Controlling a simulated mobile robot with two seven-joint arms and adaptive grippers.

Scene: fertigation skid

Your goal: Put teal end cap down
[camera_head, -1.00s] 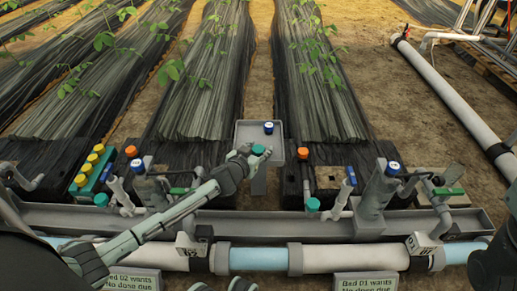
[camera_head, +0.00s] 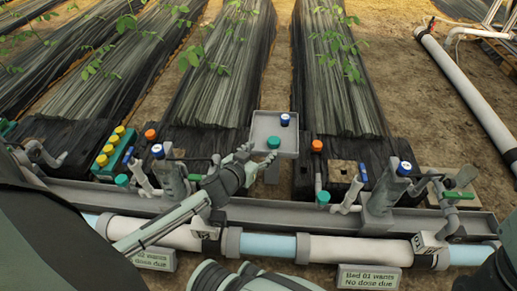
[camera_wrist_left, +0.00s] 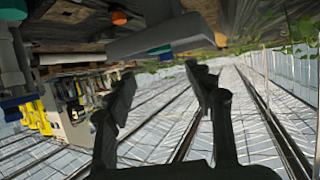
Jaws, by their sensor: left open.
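The teal end cap (camera_head: 273,142) sits on the grey tray (camera_head: 263,126), near its front edge, with a dark blue cap (camera_head: 285,119) behind it. My left gripper (camera_head: 246,153) is just left of and in front of the teal cap, open and apart from it. In the left wrist view the two fingers (camera_wrist_left: 165,90) are spread with nothing between them. A teal piece (camera_wrist_left: 160,50), apparently the cap, shows at the edge of the grey tray (camera_wrist_left: 165,36) beyond the fingertips.
Orange caps stand left (camera_head: 150,134) and right (camera_head: 317,146) of the tray. A green rack (camera_head: 113,155) with yellow caps is at left. Valve assemblies (camera_head: 382,188) rise from the long grey trough (camera_head: 320,218). Bare tray surface remains around the caps.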

